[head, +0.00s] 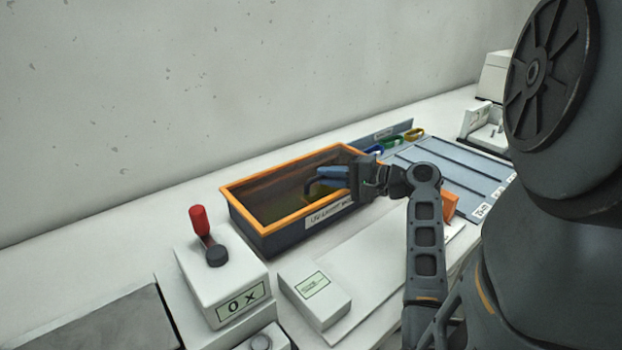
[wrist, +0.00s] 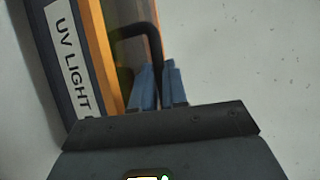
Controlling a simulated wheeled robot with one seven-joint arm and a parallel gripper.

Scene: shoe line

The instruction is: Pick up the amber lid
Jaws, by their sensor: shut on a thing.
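The amber lid (head: 268,203) is a see-through brownish panel within the orange rim of the dark box labelled UV LIGHT (head: 262,240). Its black handle (head: 308,187) stands up from it and also shows in the wrist view (wrist: 137,29). My gripper (head: 328,178) reaches over the box from the right, its blue fingers shut on the handle. In the wrist view the two fingers (wrist: 156,82) close around the handle's lower end. I cannot tell whether the lid rests on the box or is slightly raised.
A white unit with a red lever (head: 203,222) and a small white box (head: 315,296) stand in front of the box. A grey slotted board (head: 440,165) and several coloured rings (head: 394,141) lie behind my gripper. The wall is close behind the bench.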

